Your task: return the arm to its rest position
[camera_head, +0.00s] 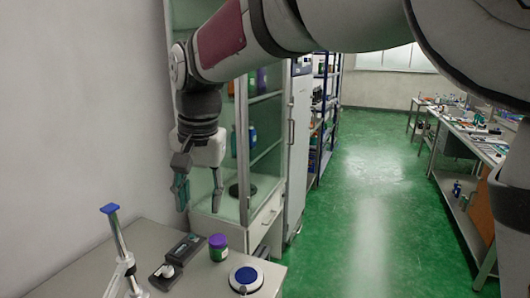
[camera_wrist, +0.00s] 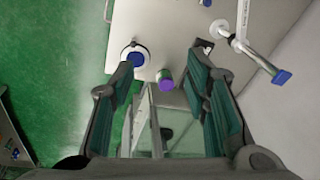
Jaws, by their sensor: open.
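My gripper (camera_head: 198,190) hangs from my arm in the head view, fingers pointing down, above and behind the grey table (camera_head: 75,270). It is open and empty. In the wrist view my gripper (camera_wrist: 165,100) shows its two fingers well apart with nothing held between them. A jar with a purple lid (camera_head: 218,247) stands on the table below it, and it also shows near the table's edge in the wrist view (camera_wrist: 166,80). My arm reaches across the top of the head view.
A blue-and-white round device (camera_head: 246,279) sits at the table's front edge. A stand with a blue top (camera_head: 112,215) and a small dark device (camera_head: 180,250) are on the table. A glass cabinet (camera_head: 250,130) stands behind. The green floor (camera_head: 365,210) to the right is clear.

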